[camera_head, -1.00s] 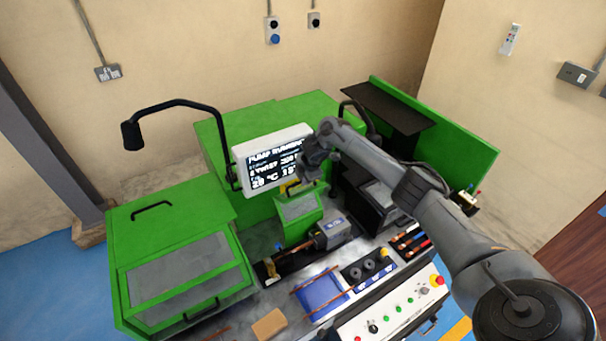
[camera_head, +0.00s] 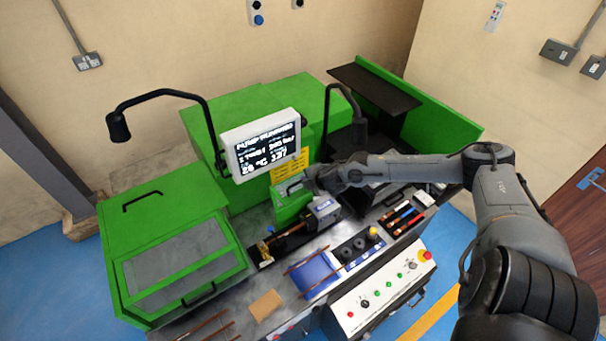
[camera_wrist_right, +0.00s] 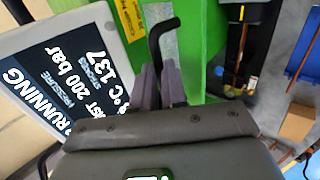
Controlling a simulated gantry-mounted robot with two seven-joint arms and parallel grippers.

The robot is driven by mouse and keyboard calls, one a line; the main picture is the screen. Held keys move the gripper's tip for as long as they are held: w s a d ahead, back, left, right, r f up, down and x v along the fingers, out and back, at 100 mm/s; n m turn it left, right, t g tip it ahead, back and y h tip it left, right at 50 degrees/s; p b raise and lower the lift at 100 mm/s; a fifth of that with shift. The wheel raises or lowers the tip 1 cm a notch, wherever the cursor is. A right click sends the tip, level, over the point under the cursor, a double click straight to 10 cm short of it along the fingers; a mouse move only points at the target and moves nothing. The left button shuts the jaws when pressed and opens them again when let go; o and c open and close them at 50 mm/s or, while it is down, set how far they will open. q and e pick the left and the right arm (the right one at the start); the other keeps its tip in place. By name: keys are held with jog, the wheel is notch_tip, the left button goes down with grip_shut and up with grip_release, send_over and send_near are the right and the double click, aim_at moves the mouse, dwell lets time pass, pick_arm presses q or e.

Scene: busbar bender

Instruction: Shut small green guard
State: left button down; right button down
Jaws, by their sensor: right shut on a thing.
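The small green guard (camera_head: 287,209) stands at the middle of the machine, below the display screen. My right gripper (camera_head: 308,183) is at its upper part and hides some of it. In the right wrist view the guard's green panel (camera_wrist_right: 203,45) lies beyond the fingers, with a grey window strip beside it. A bent black handle (camera_wrist_right: 157,42) on the guard sits between the fingertips of the right gripper (camera_wrist_right: 159,75), which is shut on it. My left gripper is in neither view.
The display screen (camera_head: 262,145) is close behind and left of my right gripper. A black lamp arm (camera_head: 341,90) rises behind my forearm. A large green guard (camera_head: 175,250) stands at left. The control panel (camera_head: 378,297) is in front.

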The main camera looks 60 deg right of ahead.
jog(key=shift+s+a+f, duration=0.2)
jog(key=shift+s+f, duration=0.05)
jog(key=shift+s, duration=0.2)
jog(key=shift+s+a+f, duration=0.15)
jog(key=shift+s+f, duration=0.05)
jog(key=shift+s, duration=0.25)
jog(key=shift+s+f, duration=0.1)
jog(key=shift+s, duration=0.05)
jog(key=shift+s+f, duration=0.1)
jog(key=c, duration=1.2)
grip_release()
jog(key=shift+a, duration=0.1)
jog(key=shift+o, duration=0.2)
jog(key=shift+p, duration=0.3)
